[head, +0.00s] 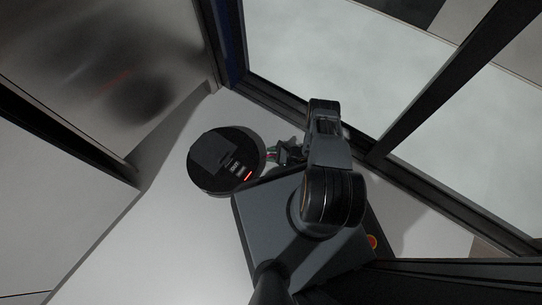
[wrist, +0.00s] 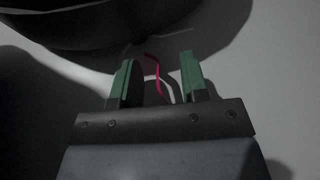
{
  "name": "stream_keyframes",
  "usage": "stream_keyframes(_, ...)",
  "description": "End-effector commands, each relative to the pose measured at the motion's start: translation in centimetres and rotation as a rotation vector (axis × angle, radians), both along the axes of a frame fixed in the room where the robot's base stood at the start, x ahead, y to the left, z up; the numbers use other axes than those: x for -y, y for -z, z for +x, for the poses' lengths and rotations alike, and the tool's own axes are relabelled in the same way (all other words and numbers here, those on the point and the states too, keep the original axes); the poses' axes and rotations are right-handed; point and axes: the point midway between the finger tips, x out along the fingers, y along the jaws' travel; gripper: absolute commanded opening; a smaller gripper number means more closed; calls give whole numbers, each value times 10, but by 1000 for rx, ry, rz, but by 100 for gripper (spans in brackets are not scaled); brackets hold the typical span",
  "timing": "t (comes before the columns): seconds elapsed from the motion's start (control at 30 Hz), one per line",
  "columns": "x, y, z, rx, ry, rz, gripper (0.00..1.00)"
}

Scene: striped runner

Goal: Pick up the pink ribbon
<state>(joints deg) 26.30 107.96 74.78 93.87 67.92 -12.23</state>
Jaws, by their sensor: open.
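The pink ribbon (wrist: 157,75) shows in the wrist view as a thin, bent, reddish-pink strip. In that picture it lies between the two green fingertips of my gripper (wrist: 158,62), with a gap on both sides. My gripper is open, and I see no finger touching the ribbon. The ribbon's lower end runs down toward the gripper's palm. In the head view my gripper (head: 273,153) is beside the right edge of a black round device. I cannot make out the ribbon there.
The black round device (head: 212,150), with a small red light, stands on the pale floor (head: 130,245) and also fills the top left of the wrist view (wrist: 85,25). Dark-framed glass panels (head: 330,65) rise on the right. A shiny metal panel (head: 90,70) stands at left.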

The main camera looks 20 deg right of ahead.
Motion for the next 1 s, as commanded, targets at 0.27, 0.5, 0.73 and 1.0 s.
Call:
stream_keyframes(0.27, -1, 0, 0, 0, -2, 0, 20)
stream_keyframes(0.5, 0, 0, 0, 0, 0, 0, 0)
stream_keyframes(0.73, 1, 0, 0, 0, 1, 0, 0)
stream_keyframes(1.0, 1, -12, 1, 2, 1, -1, 0)
